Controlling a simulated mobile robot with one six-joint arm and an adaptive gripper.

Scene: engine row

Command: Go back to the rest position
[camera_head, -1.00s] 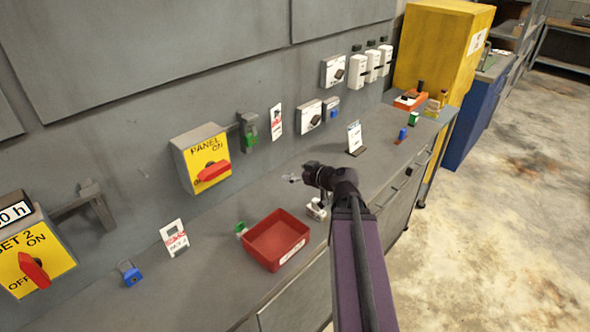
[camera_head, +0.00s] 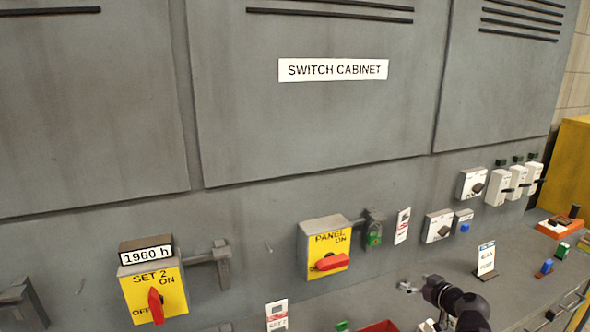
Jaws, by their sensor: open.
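My gripper (camera_head: 408,287) shows small at the lower right of the head view, at the end of my dark wrist. It is over the grey bench top, left of a small standing white card (camera_head: 486,259). Its fingers are open, and I see nothing held between them. Most of my arm is below the picture's edge.
The grey switch cabinet (camera_head: 320,130) fills the back. On it are the yellow PANEL switch box (camera_head: 322,243) and the SET 2 switch box (camera_head: 140,288), both with red handles. A red bin (camera_head: 380,327) shows only its rim at the bottom edge.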

